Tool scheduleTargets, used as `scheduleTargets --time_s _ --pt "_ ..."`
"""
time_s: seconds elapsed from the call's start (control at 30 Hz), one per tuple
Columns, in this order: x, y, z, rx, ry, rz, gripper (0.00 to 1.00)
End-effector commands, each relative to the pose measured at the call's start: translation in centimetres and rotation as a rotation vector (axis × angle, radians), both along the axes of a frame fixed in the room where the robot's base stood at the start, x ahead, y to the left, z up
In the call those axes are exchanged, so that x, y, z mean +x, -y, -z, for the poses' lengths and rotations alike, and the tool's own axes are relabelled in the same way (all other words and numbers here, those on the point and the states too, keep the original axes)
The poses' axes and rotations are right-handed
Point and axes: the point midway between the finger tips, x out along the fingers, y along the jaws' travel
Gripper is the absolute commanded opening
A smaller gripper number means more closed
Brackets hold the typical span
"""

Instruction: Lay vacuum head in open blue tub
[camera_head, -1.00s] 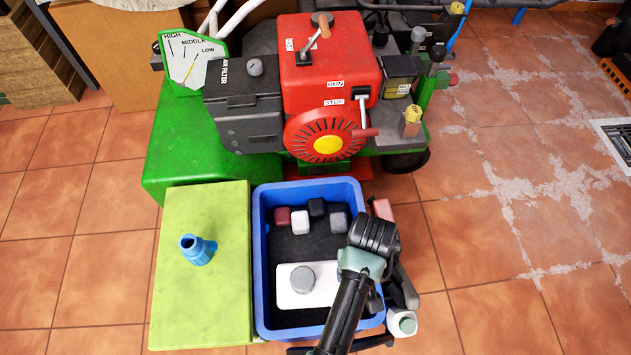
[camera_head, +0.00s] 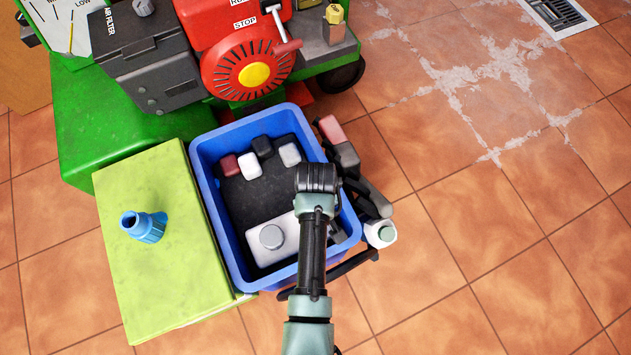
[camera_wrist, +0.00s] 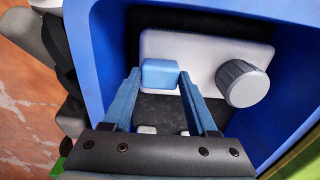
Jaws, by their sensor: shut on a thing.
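The open blue tub (camera_head: 208,200) stands on the floor, left of my arm in the head view; its wall (camera_wrist: 98,50) also shows in the wrist view. My gripper (camera_wrist: 160,80) points down into the tub and is shut on a small light-blue block (camera_wrist: 160,74). This block appears in front of a white container with a grey cap (camera_wrist: 243,84) inside the tub. I cannot tell whether they touch, or whether the block is part of the vacuum head. In the head view my wrist hides the gripper. No vacuum head can be clearly made out.
Several small blocks lie at the tub's far end, including a white one (camera_head: 250,165). A blue fitting (camera_head: 144,226) stands on a yellow-green block (camera_head: 165,285) at left. A white bottle (camera_head: 380,233) and dark things stand right of the tub. A red engine (camera_head: 250,70) is behind. Floor at right is clear.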

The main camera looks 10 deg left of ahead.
Motion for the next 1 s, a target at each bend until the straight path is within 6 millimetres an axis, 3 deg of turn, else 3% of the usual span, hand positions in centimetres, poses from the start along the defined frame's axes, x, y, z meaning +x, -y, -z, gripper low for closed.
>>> scheduleTargets --time_s 0.03,0.37,0.4,0.57,0.87,1.0 --pt "0.1 0.0 0.8 0.001 0.001 0.001 0.00" --pt "0.1 0.0 0.8 0.001 0.001 0.000 0.00" --pt "0.0 0.0 0.9 0.000 0.000 0.000 0.60" --pt "0.0 0.0 0.9 0.000 0.000 0.000 0.88" --pt "0.0 0.0 0.7 0.000 0.000 0.000 0.88" --pt "0.1 0.0 -0.8 0.000 0.002 0.000 0.88"
